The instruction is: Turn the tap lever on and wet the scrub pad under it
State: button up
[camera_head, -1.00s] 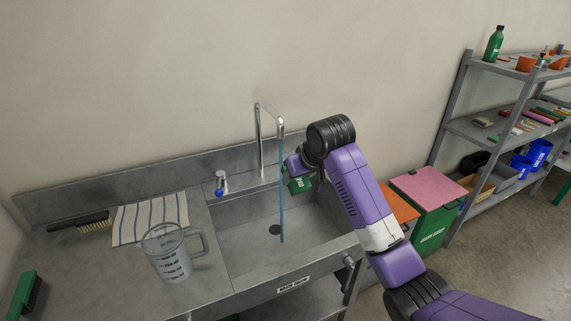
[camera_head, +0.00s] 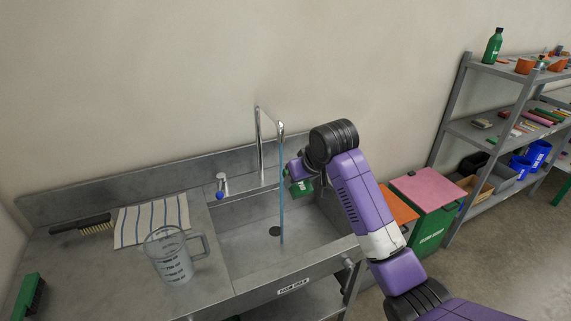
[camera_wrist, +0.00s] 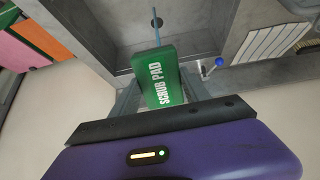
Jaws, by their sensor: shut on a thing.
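The green scrub pad (camera_head: 301,188) is in my gripper, above the right part of the sink basin. In the wrist view the pad (camera_wrist: 159,75) shows its white lettering, with a finger of my gripper (camera_wrist: 160,98) on each side. The tap spout (camera_head: 281,128) pours a thin blue stream of water (camera_head: 282,215) into the basin. The pad is right beside the stream; I cannot tell whether they touch. The tap lever (camera_head: 222,186) with its blue knob stands left of the spout, and its knob also shows in the wrist view (camera_wrist: 219,61).
A clear measuring jug (camera_head: 170,258), a striped cloth (camera_head: 150,219) and brushes lie on the counter left of the sink (camera_head: 240,262). A green bin with a pink lid (camera_head: 430,187) and a grey shelf (camera_head: 455,128) stand to the right.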

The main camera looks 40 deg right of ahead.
aim_at(301, 184)
jog(key=shift+s+a+r, duration=0.3)
jog(key=shift+s+r, duration=0.45)
jog(key=shift+s, duration=0.15)
jog(key=shift+s+a+r, duration=0.25)
jog(key=shift+s+r, duration=0.5)
jog(key=shift+s, duration=0.15)
